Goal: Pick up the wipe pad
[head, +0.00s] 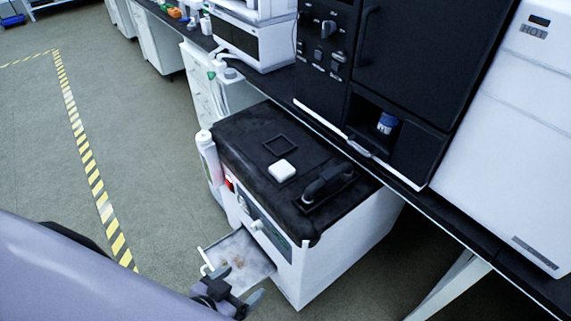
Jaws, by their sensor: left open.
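A small white square pad, which looks like the wipe pad (281,171), lies flat on the black top of a white cabinet (345,248). My left gripper (240,284) is at the bottom of the head view, open, with its two dark fingers apart and nothing between them. It appears in front of the cabinet, by a pulled-out tray, below and to the left of the pad in the picture. My right gripper is out of view.
A black square frame (280,144) lies behind the pad, and a raised black handle (327,185) is to its right. The stained tray (262,262) juts from the cabinet front. A white bottle (208,155) is at the left side. A black bench with instruments runs behind.

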